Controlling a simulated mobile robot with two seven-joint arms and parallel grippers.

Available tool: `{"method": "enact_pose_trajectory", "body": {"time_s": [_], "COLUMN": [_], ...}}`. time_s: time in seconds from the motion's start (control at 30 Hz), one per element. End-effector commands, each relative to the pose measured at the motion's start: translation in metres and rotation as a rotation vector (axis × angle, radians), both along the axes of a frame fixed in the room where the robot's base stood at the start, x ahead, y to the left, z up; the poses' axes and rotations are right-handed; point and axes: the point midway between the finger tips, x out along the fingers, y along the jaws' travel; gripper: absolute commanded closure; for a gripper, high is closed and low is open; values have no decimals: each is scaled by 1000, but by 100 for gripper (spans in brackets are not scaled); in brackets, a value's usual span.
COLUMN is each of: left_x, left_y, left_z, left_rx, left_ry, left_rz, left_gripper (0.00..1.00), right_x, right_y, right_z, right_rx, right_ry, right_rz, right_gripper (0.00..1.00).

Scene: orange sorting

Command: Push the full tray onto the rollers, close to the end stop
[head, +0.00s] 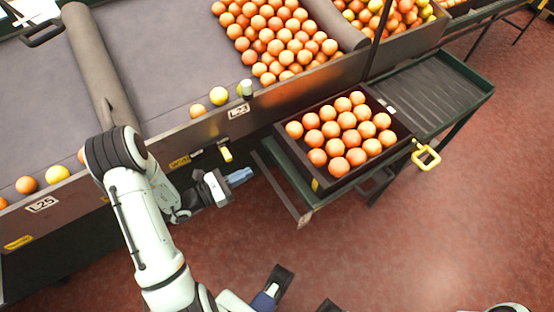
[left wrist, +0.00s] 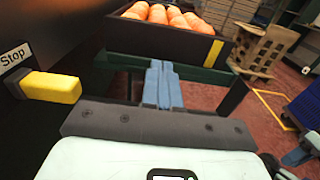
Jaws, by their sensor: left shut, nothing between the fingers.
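The full tray (head: 318,181) is a dark box packed with oranges. It sits on the near left part of the green-framed stand, beside the filling table. The bare rollers (head: 425,92) run from the tray toward the far right, where a raised green rim (head: 478,75) closes the stand. My left gripper (head: 240,177) is shut and empty, left of the tray with a gap between them. In the left wrist view its blue fingertips (left wrist: 162,85) are together and point toward the tray wall (left wrist: 185,42), which has a yellow label.
A yellow lever (left wrist: 50,87) by a "Stop" sign projects close to my left gripper. The sorting table (head: 170,50) holds loose oranges along its front edge. A yellow handle (head: 427,157) sticks out right of the tray. Red floor is open at right.

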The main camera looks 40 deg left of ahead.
Motion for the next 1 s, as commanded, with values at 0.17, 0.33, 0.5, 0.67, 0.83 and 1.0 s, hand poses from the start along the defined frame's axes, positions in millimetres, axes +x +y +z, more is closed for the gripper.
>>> {"method": "enact_pose_trajectory", "body": {"time_s": [0.17, 0.33, 0.5, 0.67, 0.83, 1.0], "left_x": [17, 50, 84, 109, 125, 130], "left_y": [-3, -18, -31, -42, -48, -49], "left_z": [3, 3, 2, 2, 2, 2], "left_rx": [-2, -3, -3, -3, -4, -3], "left_ry": [-15, -15, -15, -13, -11, -10], "left_rz": [13, 10, 10, 11, 12, 13], "left_gripper": [100, 100, 100, 100, 100, 100], "right_x": [2, 7, 13, 20, 24, 26], "right_y": [-1, -3, -6, -9, -11, -11], "right_z": [-2, -7, -12, -17, -20, -21], "right_rx": [-3, -9, -17, -25, -31, -32], "right_ry": [-6, -19, -36, -53, -66, -70], "right_rz": [-2, -8, -15, -23, -28, -29], "right_gripper": [60, 60, 60, 60, 60, 60]}}
